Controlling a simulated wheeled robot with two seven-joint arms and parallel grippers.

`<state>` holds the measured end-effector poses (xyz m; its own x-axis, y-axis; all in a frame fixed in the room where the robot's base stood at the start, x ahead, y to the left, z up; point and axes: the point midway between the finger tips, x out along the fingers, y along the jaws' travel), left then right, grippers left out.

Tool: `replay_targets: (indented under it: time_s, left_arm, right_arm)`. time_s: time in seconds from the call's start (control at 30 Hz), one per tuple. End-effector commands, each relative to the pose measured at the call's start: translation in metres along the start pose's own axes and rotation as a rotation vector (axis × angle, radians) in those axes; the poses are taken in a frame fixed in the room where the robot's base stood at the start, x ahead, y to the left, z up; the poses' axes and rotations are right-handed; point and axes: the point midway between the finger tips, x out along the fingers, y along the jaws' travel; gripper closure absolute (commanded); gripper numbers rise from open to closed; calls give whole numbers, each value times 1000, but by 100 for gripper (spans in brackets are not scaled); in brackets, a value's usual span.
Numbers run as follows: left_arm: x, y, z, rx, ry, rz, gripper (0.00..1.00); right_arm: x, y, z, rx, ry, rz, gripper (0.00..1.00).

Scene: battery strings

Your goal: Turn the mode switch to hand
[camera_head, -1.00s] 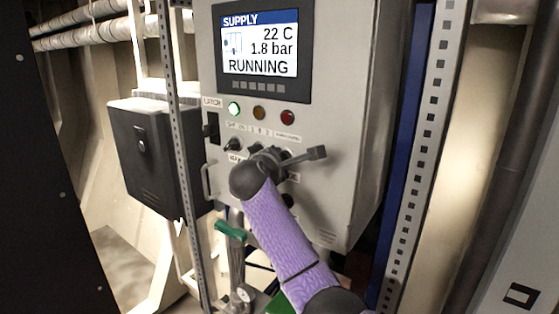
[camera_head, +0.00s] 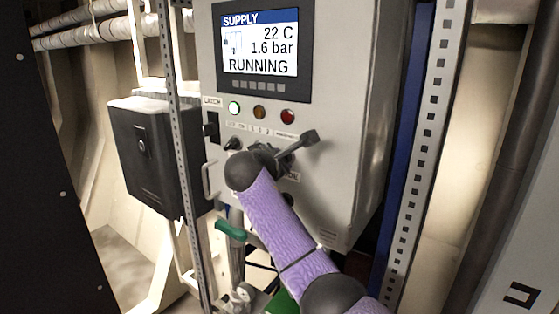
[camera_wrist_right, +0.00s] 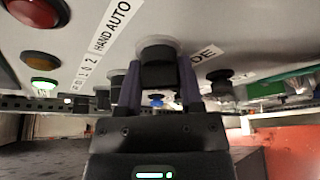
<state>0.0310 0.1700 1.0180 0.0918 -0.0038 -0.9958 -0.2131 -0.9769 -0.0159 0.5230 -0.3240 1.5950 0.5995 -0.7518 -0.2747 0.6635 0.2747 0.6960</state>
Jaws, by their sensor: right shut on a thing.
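The mode switch is a black knob (camera_wrist_right: 158,74) on the grey panel, beside the HAND AUTO label (camera_wrist_right: 112,30) and a partly covered label ending in DE (camera_wrist_right: 207,54). My right gripper (camera_wrist_right: 160,66) has one finger on each side of the knob and is shut on it. In the head view the right gripper (camera_head: 284,160) is at the panel front below the lamps, and my wrist hides the switch. I cannot tell which mark the knob points to. My left gripper is not in view.
The grey cabinet has a display (camera_head: 262,55) reading RUNNING, a lit green lamp (camera_head: 234,107), and unlit amber and red lamps. Another black knob (camera_head: 233,144) is left of my gripper. A black box (camera_head: 150,155) and a perforated post stand left; a green-handled valve (camera_head: 230,230) is below.

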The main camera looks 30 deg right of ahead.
Motion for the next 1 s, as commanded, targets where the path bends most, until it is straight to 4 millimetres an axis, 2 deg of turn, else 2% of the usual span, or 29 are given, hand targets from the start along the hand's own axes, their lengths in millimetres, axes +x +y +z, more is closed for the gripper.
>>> replay_targets:
  time_s: [0.03,0.17,0.2,0.47,0.57,0.9,1.0]
  left_arm:
    - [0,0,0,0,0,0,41]
    - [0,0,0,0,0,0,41]
    - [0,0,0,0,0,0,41]
    - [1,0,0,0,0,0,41]
    - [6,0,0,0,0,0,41]
    - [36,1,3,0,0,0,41]
    - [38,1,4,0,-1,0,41]
  right_arm:
    - [0,-1,-1,-3,1,-3,49]
    - [0,-1,-1,-2,1,-2,21]
    - [0,-1,0,-1,1,-2,18]
    - [-1,0,0,0,0,0,18]
    - [-9,-1,-2,2,0,3,18]
    - [-82,-2,-3,2,2,4,18]
    - [-95,-2,-2,0,1,1,18]
